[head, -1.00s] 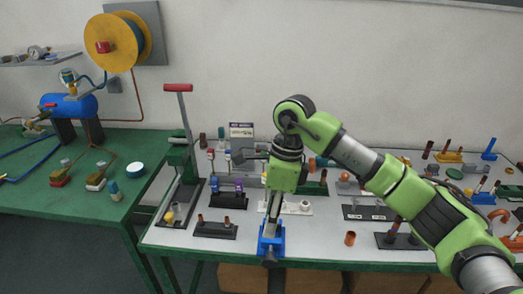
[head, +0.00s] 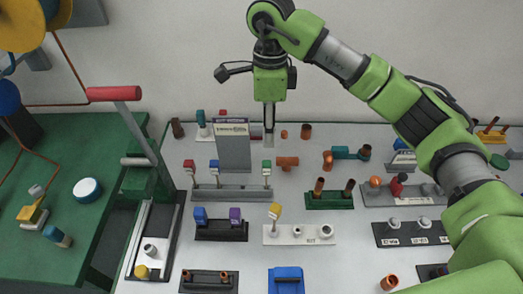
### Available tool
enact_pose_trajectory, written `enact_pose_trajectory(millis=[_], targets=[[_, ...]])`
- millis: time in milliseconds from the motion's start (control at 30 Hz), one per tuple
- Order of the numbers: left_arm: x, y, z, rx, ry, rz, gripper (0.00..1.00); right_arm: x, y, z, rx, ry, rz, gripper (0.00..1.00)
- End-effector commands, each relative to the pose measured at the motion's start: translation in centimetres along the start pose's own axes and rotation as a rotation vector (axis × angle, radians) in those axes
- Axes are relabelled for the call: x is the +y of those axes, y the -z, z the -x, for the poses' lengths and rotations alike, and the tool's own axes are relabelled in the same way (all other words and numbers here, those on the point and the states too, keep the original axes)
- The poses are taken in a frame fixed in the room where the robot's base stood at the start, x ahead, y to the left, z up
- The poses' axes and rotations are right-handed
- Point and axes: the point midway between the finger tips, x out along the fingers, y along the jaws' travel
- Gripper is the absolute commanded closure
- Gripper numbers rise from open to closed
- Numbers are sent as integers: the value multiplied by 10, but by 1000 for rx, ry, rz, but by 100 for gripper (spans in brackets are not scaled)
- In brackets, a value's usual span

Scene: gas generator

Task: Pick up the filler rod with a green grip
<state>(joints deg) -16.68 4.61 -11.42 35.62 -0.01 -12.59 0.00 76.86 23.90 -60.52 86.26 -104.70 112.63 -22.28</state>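Rods with coloured grips stand upright in a grey rack (head: 231,194) near the middle of the table. The rod with the green grip (head: 267,163) is at the rack's right end. A red-gripped rod (head: 189,164) and a blue-gripped rod (head: 214,164) stand to its left. My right gripper (head: 269,143) points down just above the green grip in the picture, with a small gap showing. Its fingers are seen edge-on, so I cannot tell if they are open. My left gripper is not in view.
A grey sign panel (head: 233,150) stands behind the rack. In front are a dark holder (head: 222,231) with blue and purple pieces, a white holder (head: 300,241) with a yellow-topped piece, and a blue block (head: 286,274). A red-handled lever (head: 114,94) rises at left.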

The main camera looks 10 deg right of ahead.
Motion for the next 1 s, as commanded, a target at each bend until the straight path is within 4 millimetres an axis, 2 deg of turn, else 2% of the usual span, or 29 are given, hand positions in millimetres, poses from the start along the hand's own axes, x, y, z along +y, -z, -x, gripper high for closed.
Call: enact_pose_trajectory(millis=[33,167,400,633,767,867,1000], targets=[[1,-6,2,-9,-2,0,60,0,0,-2,1,-2,0,62],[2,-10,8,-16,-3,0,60,1,0,-19,1,-5,-1,62],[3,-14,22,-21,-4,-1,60,1,0,-65,1,-5,-1,62],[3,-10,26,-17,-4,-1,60,1,0,-86,0,-2,0,62],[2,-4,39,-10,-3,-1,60,2,-2,-97,0,-6,0,62],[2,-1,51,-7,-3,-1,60,3,-2,-111,1,-7,-1,62],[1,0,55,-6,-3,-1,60,2,-3,-131,0,-3,-1,62]])
